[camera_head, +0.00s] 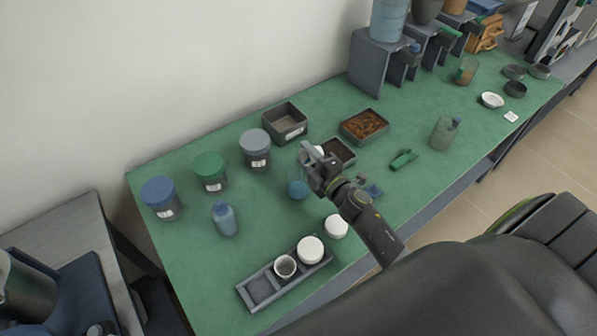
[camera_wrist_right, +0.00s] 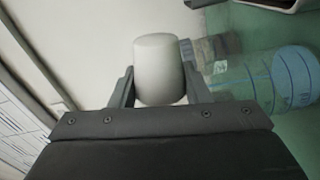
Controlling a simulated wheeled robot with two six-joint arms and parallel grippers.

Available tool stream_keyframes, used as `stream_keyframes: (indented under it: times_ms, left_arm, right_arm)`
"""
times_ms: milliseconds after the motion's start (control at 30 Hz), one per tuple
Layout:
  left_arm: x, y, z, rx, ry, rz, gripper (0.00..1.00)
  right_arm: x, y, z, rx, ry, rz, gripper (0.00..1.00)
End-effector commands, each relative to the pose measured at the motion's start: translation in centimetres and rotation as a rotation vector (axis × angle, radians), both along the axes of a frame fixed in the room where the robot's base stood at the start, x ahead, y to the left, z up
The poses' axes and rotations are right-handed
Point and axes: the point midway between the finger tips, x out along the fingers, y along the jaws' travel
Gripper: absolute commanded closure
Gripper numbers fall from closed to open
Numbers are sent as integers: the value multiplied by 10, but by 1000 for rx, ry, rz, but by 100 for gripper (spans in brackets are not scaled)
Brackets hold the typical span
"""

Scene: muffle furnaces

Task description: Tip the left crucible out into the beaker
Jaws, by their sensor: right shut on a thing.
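My right gripper (camera_head: 312,168) is shut on a white crucible (camera_wrist_right: 160,68), held above the bench. In the right wrist view the crucible sits between the two fingers; in the head view only a small part of it shows behind the gripper. A clear bluish beaker (camera_head: 298,188) stands on the green bench just below and beside the gripper, and it also shows in the right wrist view (camera_wrist_right: 275,80), right of the crucible. A grey rack (camera_head: 262,290) at the front has an empty left slot, an open crucible (camera_head: 285,266) and a white-topped one (camera_head: 310,250). My left gripper is out of view.
A white round piece (camera_head: 336,226) lies beside the rack. Blue-, green- and grey-lidded jars (camera_head: 210,172), a blue bottle (camera_head: 225,220), a grey tray (camera_head: 285,122) and a brown-filled tray (camera_head: 363,125) stand around. The bench between bottle and rack is clear.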

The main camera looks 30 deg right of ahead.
Motion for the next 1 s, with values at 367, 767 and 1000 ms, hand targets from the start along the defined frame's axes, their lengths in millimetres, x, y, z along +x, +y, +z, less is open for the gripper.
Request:
stream_keyframes:
  times_ms: [367,767,1000]
  left_arm:
    - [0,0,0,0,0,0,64]
    - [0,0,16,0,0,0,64]
    - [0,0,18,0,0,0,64]
  right_arm:
    - [0,0,0,1,0,0,81]
    - [1,-7,7,233,33,0,81]
    - [2,-9,5,352,49,0,81]
